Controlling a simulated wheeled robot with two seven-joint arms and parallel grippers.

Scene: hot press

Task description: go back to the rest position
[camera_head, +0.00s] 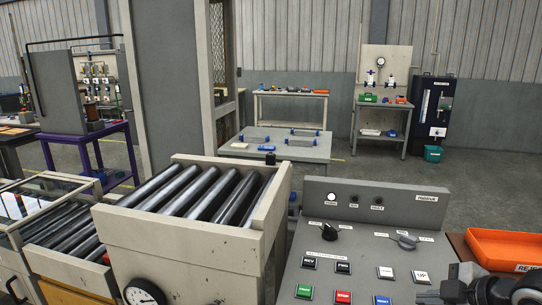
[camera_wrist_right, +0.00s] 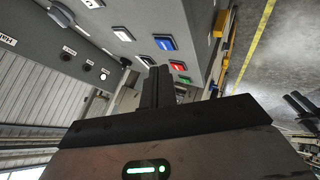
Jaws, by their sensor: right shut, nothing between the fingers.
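My right gripper (camera_head: 490,290) shows at the bottom right corner of the head view, in front of the right end of the grey control panel (camera_head: 362,207). In the right wrist view its two black fingers (camera_wrist_right: 158,88) are together, with nothing between them. They point towards the panel face, which has green, red, blue and white buttons (camera_wrist_right: 165,43). Whether the fingertips touch the panel is unclear. My left gripper does not show in the head view.
An orange bin (camera_head: 505,249) stands right of the panel, close to my right gripper. A roller conveyor (camera_head: 200,240) with a gauge (camera_head: 144,293) stands left of the panel. Work tables, one grey (camera_head: 275,148), stand further back, with open floor (camera_head: 400,170) between.

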